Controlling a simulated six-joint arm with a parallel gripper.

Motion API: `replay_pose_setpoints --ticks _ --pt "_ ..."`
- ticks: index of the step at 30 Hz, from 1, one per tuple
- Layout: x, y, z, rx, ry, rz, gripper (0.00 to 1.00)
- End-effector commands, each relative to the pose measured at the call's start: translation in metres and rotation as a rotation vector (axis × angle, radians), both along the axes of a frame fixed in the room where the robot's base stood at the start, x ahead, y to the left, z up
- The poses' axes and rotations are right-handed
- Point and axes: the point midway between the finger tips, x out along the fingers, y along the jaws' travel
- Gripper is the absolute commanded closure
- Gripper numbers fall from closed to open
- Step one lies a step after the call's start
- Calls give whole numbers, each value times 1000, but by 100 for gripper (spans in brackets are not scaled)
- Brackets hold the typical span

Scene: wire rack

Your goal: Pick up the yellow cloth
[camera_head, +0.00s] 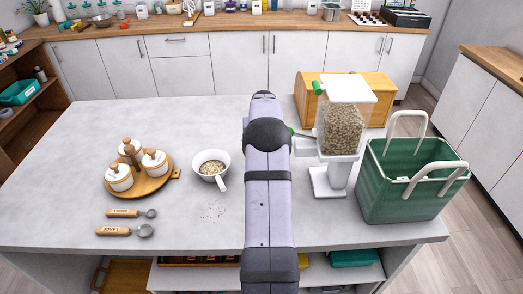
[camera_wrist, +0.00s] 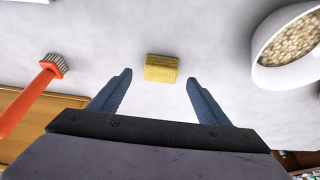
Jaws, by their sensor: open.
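The yellow cloth (camera_wrist: 162,68) is a small folded block lying on the pale grey counter in the wrist view. My gripper (camera_wrist: 159,77) is open and empty, with one blue-grey finger on each side of the cloth in the picture. The cloth appears just ahead of and between the fingertips, with clear gaps on both sides. I cannot tell the height of the fingertips above the counter. In the head view my arm hides both the cloth and the gripper.
An orange-handled brush (camera_wrist: 52,67) lies left of the gripper in the wrist view; a white bowl of grain (camera_wrist: 257,55) is at right. In the head view, a grain dispenser (camera_head: 345,95) and green basket (camera_head: 385,195) stand right of my arm. Spoons (camera_head: 125,212) lie left.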

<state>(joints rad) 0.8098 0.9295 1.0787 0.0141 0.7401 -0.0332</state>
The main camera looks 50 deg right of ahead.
Motion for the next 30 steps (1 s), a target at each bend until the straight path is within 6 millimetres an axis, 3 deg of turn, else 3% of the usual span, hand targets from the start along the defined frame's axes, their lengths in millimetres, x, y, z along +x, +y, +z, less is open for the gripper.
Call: replay_pose_setpoints --ticks 12,23,28,30 --pt "11 -9 -36 1 1 0 30" --pt "12 -10 -41 1 1 0 30" --pt "12 -10 -41 1 1 0 68" --pt "12 -10 -41 1 1 0 74"
